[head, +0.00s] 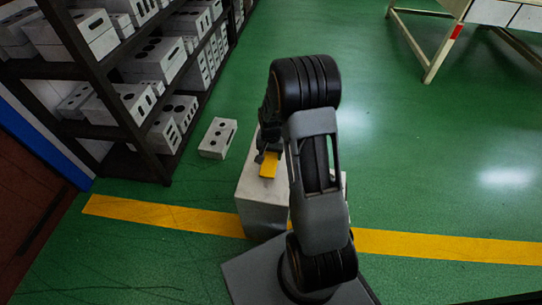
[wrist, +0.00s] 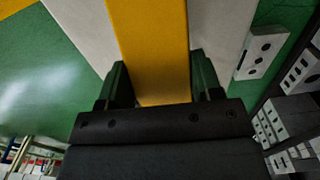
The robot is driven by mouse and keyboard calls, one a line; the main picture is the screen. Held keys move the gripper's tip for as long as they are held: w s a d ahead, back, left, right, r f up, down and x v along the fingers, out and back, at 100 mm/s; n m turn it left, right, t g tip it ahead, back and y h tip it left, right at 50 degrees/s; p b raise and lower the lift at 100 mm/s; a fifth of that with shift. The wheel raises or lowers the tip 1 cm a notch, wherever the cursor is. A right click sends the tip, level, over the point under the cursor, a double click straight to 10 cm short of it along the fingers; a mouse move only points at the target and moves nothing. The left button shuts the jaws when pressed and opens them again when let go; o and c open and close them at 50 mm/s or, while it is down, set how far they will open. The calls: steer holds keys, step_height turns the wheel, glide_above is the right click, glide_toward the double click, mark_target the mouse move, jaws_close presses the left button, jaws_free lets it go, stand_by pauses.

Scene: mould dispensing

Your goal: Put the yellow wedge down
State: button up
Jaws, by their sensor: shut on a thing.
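The yellow wedge (head: 269,165) shows at the top of a pale block-shaped stand (head: 262,207) in the head view, beside my arm. My gripper (head: 264,150) is right at the wedge. In the wrist view the wedge (wrist: 148,50) runs up between the two dark fingers of my gripper (wrist: 157,85), which are shut on its sides. The pale stand top (wrist: 215,30) lies behind the wedge there. I cannot tell whether the wedge touches the stand. My arm hides part of the stand in the head view.
A dark shelf rack (head: 95,70) with several grey mould blocks stands at the left. One loose grey block (head: 217,138) lies on the green floor near the rack. A pale table (head: 445,45) is at the upper right. Open floor (head: 430,170) lies to the right.

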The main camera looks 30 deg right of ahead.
steer(key=shift+f, duration=0.4)
steer(key=shift+f, duration=0.15)
steer(key=o, duration=1.1)
steer(key=shift+c, duration=0.2)
